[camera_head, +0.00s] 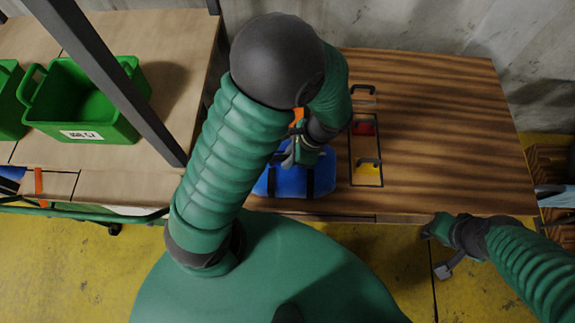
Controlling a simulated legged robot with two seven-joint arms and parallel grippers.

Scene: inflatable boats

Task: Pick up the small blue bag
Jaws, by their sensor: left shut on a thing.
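The small blue bag (291,183) has dark straps and sits on the wooden table near its front edge, low in the middle of the view. My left gripper (297,157) is over the top of the bag and shut on it, seemingly at its upper part. My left arm hides the bag's left and back side, so I cannot tell whether it is lifted off the table. My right gripper (436,236) is off the table's front edge at the lower right, away from the bag.
A black-framed holder (366,183) with red and yellow items lies just right of the bag. The right part of the wooden table (450,130) is bare. A green crate (95,115) stands on the left bench, behind a dark post (115,85).

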